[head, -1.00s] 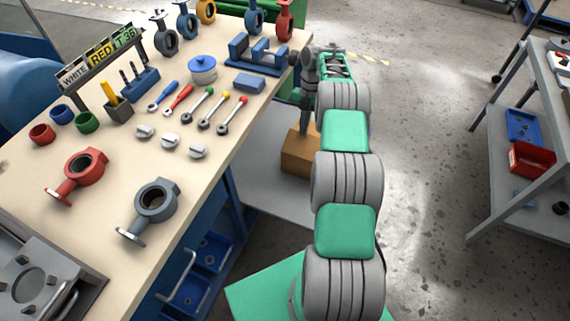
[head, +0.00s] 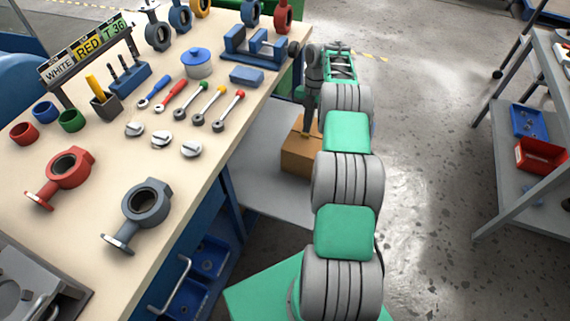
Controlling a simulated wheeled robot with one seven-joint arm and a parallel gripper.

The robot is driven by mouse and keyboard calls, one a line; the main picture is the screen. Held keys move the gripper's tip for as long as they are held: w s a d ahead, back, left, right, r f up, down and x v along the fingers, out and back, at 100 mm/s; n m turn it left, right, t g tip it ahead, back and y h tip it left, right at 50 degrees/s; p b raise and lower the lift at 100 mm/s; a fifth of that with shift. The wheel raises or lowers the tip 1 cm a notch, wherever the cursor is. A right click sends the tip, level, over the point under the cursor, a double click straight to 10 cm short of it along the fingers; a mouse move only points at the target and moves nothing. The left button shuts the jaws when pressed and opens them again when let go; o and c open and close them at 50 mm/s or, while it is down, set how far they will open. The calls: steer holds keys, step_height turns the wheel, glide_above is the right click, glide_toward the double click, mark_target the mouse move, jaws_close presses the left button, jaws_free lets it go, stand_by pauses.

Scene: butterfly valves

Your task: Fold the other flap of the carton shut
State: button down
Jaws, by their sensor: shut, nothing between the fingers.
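The brown carton (head: 299,160) stands low beside the workbench, on a light grey surface. Its front side and part of its top show. My gripper (head: 307,128) points down at the carton's top, fingers together and empty. The fingers are small and dark here, and I cannot tell whether they touch the cardboard. The gripper and arm hide part of the carton's top and right side, so how each flap lies is not clear.
The workbench (head: 95,215) at left holds a red valve (head: 66,172), a grey valve (head: 143,207), tools and a blue vise (head: 252,48). A grey shelf cart (head: 500,205) with a red bin (head: 540,155) stands at right. The floor between is clear.

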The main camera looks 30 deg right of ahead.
stand_by(0.3)
steer(key=shift+r+p, duration=0.75)
steer(key=shift+r, duration=0.15)
steer(key=p+v, duration=0.7)
steer(key=p, duration=0.7)
steer(key=shift+r, duration=0.3)
steer(key=shift+d, duration=0.1)
